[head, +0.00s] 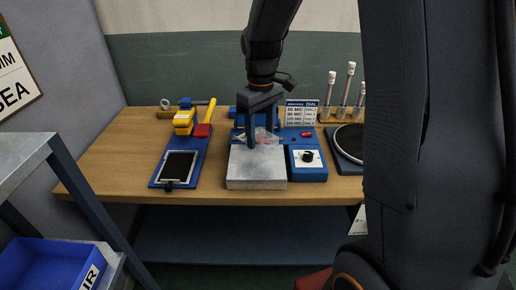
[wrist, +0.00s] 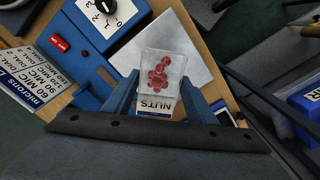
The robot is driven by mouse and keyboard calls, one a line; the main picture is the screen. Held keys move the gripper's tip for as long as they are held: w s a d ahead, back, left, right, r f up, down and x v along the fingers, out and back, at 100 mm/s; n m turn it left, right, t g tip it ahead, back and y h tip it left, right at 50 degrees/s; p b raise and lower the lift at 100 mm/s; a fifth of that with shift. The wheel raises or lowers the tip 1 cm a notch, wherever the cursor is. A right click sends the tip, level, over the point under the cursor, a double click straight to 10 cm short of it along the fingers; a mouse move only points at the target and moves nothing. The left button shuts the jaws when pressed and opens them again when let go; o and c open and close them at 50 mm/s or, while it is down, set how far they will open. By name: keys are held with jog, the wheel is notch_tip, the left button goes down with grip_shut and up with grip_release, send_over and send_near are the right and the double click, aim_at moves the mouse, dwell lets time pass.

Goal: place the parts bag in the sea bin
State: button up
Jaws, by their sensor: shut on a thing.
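My gripper (head: 262,132) is shut on the parts bag (head: 268,138), a clear bag of red pieces, just above a grey metal block on the bench. In the wrist view the bag (wrist: 162,68) sits between the fingers of my gripper (wrist: 160,88), with a white card reading NUTS at its lower end. No bin with a readable SEA label shows. A blue bin (head: 52,268) at the lower left has a partly cut-off label ending in IR; a blue bin also shows at the right edge of the wrist view (wrist: 304,112).
The metal block (head: 257,170) stands on the wooden bench (head: 110,160) beside a blue dial box (head: 308,172). A blue stand with a dark screen (head: 179,167) is to the left. A grey rack (head: 60,160) and a wall sign reading SEA (head: 12,80) are at far left.

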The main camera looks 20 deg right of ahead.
aim_at(260, 161)
jog(key=shift+f+p, duration=0.7)
jog(key=shift+f, duration=2.55)
jog(key=shift+f, duration=0.1)
jog(key=o, duration=1.3)
jog(key=shift+c, duration=0.2)
